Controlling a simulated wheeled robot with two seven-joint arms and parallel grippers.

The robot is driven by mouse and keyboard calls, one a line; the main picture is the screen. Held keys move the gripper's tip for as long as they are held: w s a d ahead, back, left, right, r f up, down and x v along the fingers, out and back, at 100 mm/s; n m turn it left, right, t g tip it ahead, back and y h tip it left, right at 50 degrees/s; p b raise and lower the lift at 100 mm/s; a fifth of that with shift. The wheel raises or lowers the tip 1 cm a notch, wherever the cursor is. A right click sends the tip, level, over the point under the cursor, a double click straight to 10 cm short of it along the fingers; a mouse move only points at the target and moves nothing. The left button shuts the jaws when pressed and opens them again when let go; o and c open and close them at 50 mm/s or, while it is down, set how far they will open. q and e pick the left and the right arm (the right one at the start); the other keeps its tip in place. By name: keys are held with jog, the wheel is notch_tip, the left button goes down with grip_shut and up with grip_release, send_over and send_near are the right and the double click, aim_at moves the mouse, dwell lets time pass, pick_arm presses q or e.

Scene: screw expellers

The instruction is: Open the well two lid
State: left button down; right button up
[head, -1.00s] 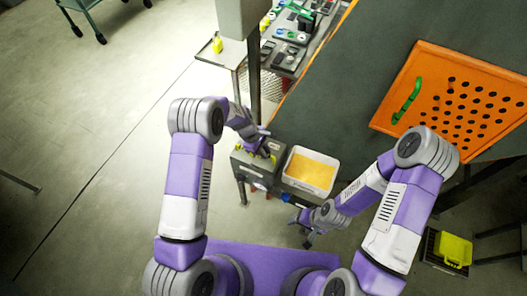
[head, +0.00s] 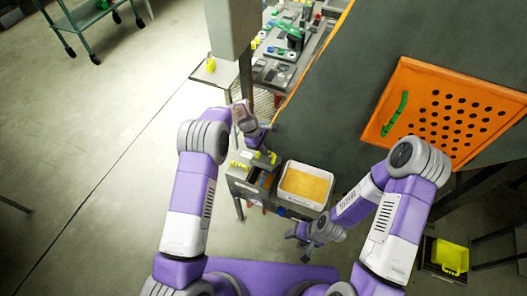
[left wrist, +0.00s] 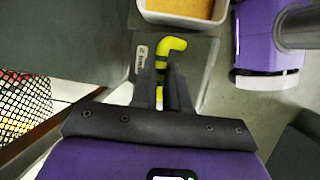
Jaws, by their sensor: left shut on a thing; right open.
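The well two lid (left wrist: 198,75) is a grey plate with a small white label, in the left wrist view. Its yellow-and-black striped handle (left wrist: 168,45) is between the fingers of my left gripper (left wrist: 162,80), which is shut on it. In the head view my left gripper (head: 266,149) is over the grey well box (head: 236,186), with a yellow handle end (head: 272,158) beside it. A dark opening with coloured contents (head: 263,180) shows in the box, so the lid looks raised or shifted. My right gripper (head: 299,233) is open and low, away from the box.
A white tray of orange-yellow material (head: 306,184) is right of the box. Another yellow handle (head: 238,165) is at the box's left. A large grey machine with an orange perforated panel (head: 450,112) fills the right. Open floor lies left.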

pick_arm(q)
jog(key=shift+s+f, duration=0.1)
jog(key=shift+f, duration=0.25)
jog(key=c, duration=1.5)
grip_release()
jog(key=o, duration=0.4)
jog(key=shift+w+f, duration=0.1)
jog(key=shift+w, duration=0.2)
jog(key=shift+s, duration=0.15)
jog(key=shift+r, duration=0.25)
jog(key=p+v, duration=0.1)
jog(key=v, duration=0.6)
jog(key=shift+a+r, duration=0.1)
jog(key=shift+r, duration=0.1)
